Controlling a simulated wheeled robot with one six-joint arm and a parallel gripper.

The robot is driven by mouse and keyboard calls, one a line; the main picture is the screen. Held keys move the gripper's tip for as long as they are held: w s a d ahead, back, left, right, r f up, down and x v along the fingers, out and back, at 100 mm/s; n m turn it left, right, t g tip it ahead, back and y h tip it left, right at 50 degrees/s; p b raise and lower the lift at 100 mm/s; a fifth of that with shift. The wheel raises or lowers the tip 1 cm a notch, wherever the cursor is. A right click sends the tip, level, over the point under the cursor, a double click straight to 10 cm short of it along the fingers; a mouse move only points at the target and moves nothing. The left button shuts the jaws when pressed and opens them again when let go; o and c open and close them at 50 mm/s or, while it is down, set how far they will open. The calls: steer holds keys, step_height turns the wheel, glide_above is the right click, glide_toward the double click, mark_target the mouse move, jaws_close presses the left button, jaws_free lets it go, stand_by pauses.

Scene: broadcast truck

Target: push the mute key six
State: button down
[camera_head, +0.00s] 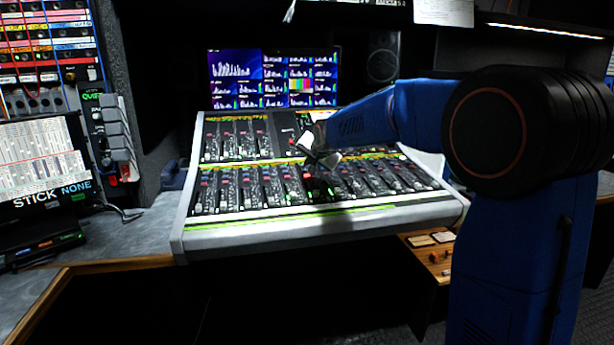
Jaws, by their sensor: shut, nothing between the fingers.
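The mixing console (420,212) fills the middle of the view, with two banks of channel strips, small lit keys and faders. The mute keys are too small to tell apart by number, so I cannot pick out key six. My blue arm reaches in from the right. My gripper (317,184) is shut and empty, pointing down over the middle of the lower bank. It hides part of the strips behind it. I cannot tell whether its tips touch the panel. A small red-lit spot (307,175) shows beside the gripper.
A screen (273,78) with level meters stands behind the console. A speaker (383,57) is at its right. The grey desk (130,235) left of the console is mostly clear.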

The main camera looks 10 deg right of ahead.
mark_target(310, 182)
steer(key=shift+r, duration=0.1)
steer(key=r, duration=0.5)
steer(key=shift+s+r, duration=0.35)
steer(key=shift+s, duration=0.05)
steer(key=s+d+f+n+g, duration=0.1)
steer(key=s+d+f, duration=0.1)
steer(key=s, duration=0.8)
steer(key=s+d+f+n+g, duration=0.1)
steer(key=s+f+n, duration=0.1)
steer(key=s, duration=0.8)
steer(key=s+d+f+n+g, duration=0.1)
steer(key=s+d+f, duration=0.1)
steer(key=s, duration=0.8)
steer(key=s+f+n+g, duration=0.1)
steer(key=s+f, duration=0.3)
steer(key=s, duration=0.4)
steer(key=s+d+f+n+g, duration=0.1)
steer(key=s+f, duration=0.4)
steer(key=s, duration=0.3)
steer(key=s+d+f+n+g+h, duration=0.1)
steer(key=s+f, duration=0.3)
steer(key=s, duration=0.5)
steer(key=shift+f+n, duration=0.4)
